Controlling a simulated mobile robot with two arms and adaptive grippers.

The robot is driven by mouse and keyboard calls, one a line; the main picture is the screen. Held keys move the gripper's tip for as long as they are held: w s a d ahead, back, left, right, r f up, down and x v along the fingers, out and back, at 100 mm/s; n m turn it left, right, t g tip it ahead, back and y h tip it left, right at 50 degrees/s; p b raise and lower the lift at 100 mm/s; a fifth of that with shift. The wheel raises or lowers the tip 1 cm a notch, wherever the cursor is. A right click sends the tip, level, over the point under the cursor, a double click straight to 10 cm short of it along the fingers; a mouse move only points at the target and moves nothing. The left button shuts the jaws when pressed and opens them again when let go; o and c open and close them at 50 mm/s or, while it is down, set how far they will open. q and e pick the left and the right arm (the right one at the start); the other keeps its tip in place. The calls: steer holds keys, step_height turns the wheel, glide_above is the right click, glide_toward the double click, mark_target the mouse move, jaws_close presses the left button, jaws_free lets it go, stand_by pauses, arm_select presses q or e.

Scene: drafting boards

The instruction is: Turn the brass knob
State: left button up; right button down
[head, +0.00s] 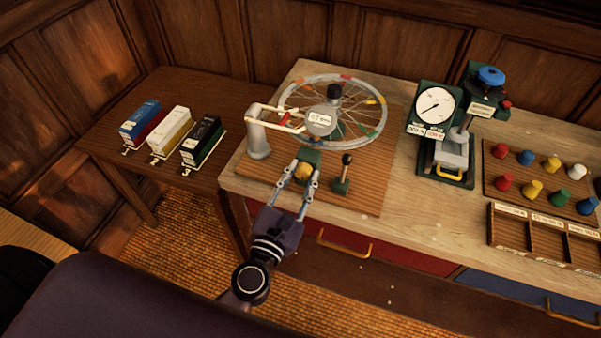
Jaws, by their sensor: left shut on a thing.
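The brass knob (303,172) sits on a small green block (310,156) at the front of a brown wooden board. My left gripper (306,176) reaches in from the front. Its two fingers are shut on the knob, one on each side, and partly hide it. My right gripper is not in view.
Behind the knob stand a spoked wheel (362,112) with coloured tags, a round gauge (320,121) and a grey post (258,139). A small black-topped lever (343,175) stands close right. A dial press (434,110) and coloured pegs (533,188) are farther right. Boxes (171,132) stand on the left table.

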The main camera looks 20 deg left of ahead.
arm_select(q)
steer(key=m+p, duration=0.1)
steer(key=m, duration=0.2)
steer(key=shift+d+m, duration=0.1)
steer(key=shift+m, duration=0.3)
steer(key=m+p, duration=0.2)
steer(key=m, duration=0.2)
steer(key=shift+m+p, duration=0.3)
steer(key=m+p, duration=0.1)
steer(key=m, duration=0.2)
steer(key=shift+m+p, duration=0.3)
steer(key=m+p, duration=0.1)
steer(key=m, duration=0.1)
steer(key=m+p, duration=0.1)
steer(key=m, duration=0.1)
steer(key=shift+f+m, duration=0.2)
steer(key=shift+m, duration=0.1)
steer(key=m+p, duration=0.1)
steer(key=m, duration=0.2)
steer(key=m+p, duration=0.2)
steer(key=m, duration=0.3)
steer(key=shift+f, duration=0.15)
steer(key=m+p, duration=0.1)
steer(key=m, duration=0.3)
steer(key=shift+f+m, duration=0.15)
steer(key=shift+m, duration=1.45)
